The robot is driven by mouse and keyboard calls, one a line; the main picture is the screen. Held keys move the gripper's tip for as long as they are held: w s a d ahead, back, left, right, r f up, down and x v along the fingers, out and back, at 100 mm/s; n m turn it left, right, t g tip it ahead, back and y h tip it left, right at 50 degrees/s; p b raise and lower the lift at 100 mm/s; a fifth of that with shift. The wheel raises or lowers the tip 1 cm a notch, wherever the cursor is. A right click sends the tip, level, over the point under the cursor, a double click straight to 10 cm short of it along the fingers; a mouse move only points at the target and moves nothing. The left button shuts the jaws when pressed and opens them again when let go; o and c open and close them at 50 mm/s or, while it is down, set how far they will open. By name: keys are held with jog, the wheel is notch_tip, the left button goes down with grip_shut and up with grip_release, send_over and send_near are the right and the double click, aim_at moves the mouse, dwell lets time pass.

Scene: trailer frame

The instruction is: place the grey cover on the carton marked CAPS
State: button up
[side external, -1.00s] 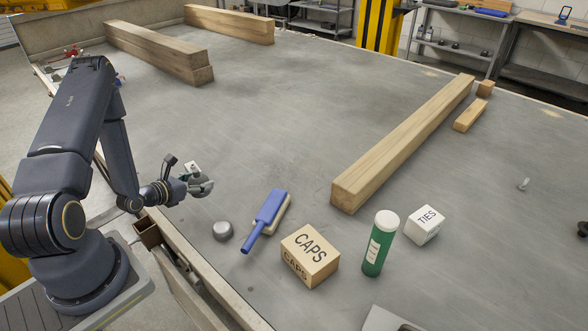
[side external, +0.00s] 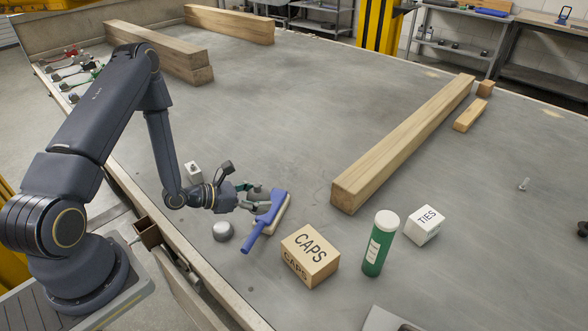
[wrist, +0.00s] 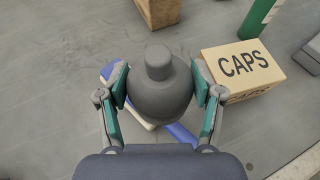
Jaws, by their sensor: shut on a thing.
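The grey cover (wrist: 158,92) is a rounded dome with a short knob, held between the two green-padded fingers of my gripper (wrist: 159,80). In the side view, my gripper (side external: 263,200) is above the blue-handled brush, with the cover (side external: 258,192) small and partly hidden between its fingers. The carton marked CAPS (side external: 310,254) is a light brown box on the table, to the right of my gripper and nearer the camera. The carton also shows at the right in the wrist view (wrist: 243,70), apart from the cover. Its printed top is bare.
A blue brush (side external: 264,222) lies under my gripper, left of the carton. A green cylinder with a white top (side external: 380,243) and a white TIES box (side external: 425,225) stand right of the carton. A long beam (side external: 405,143) lies behind.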

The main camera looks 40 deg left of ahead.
aim_at(311, 247)
jog(key=w+d+r+m+g+h, duration=0.1)
jog(key=d+r+m+g+h, duration=0.1)
jog(key=d, duration=0.6)
jog(key=w+d+r+m+g+h, duration=0.1)
jog(key=d+m+h, duration=0.1)
jog(key=d, duration=0.6)
jog(key=shift+m, duration=0.3)
jog(key=f, duration=0.5)
jog(key=d+f, duration=0.1)
jog(key=f, duration=0.1)
jog(key=shift+f, duration=0.15)
jog(key=shift+f+h, duration=0.1)
jog(key=shift+h, duration=0.2)
jog(key=shift+f, duration=0.2)
jog(key=o, duration=1)
jog(key=shift+r, duration=0.15)
